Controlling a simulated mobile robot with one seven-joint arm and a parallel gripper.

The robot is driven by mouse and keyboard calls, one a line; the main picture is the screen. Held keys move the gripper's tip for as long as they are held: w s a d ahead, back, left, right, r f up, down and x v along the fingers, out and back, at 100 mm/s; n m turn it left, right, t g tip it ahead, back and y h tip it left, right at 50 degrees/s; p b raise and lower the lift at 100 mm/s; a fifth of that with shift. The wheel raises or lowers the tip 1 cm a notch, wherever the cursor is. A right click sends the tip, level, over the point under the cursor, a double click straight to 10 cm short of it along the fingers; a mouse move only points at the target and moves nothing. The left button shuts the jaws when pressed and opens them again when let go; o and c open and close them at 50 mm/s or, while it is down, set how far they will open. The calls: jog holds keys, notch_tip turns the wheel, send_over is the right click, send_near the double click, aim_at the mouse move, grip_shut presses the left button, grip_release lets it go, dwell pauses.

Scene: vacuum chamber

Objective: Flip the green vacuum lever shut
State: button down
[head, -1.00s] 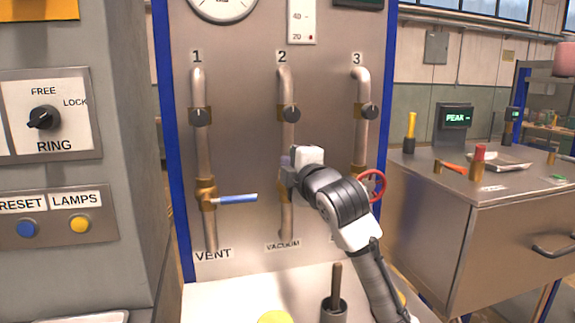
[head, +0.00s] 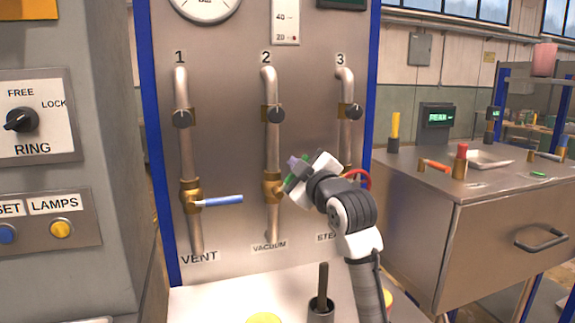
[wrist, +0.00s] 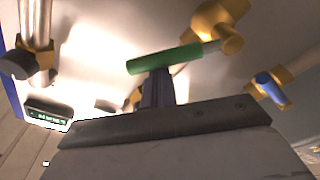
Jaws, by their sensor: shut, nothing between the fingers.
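The green vacuum lever (wrist: 150,62) shows as a green handle in the wrist view, joined to a brass valve (wrist: 215,25). In the head view the brass valve (head: 272,187) is on pipe 2, above the VACUUM label (head: 269,244). Only bits of green show there around my gripper, which hides most of the lever. My gripper (head: 292,168) is shut, just right of that valve. In the wrist view its closed fingers (wrist: 157,88) overlap the green handle's near side; whether they touch it I cannot tell.
The vent valve with its blue lever (head: 220,200) is to the left. A dark upright rod in a cup (head: 322,295) stands on the ledge below.

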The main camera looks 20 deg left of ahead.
jog(key=w+d+f+m+t+h, duration=0.1)
jog(key=f+m, duration=0.4)
jog(key=m, duration=0.5)
jog(key=shift+w+d+f+b, duration=0.3)
jog(key=shift+w+d, duration=0.35)
jog(key=shift+d, duration=0.6)
notch_tip(320, 180, up, 5)
jog(key=p, duration=0.4)
jog(key=f+b+v, duration=0.1)
jog(key=b+v, duration=0.3)
jog(key=v, duration=0.5)
jog(key=shift+s+f, duration=0.15)
jog(key=shift+f, duration=0.1)
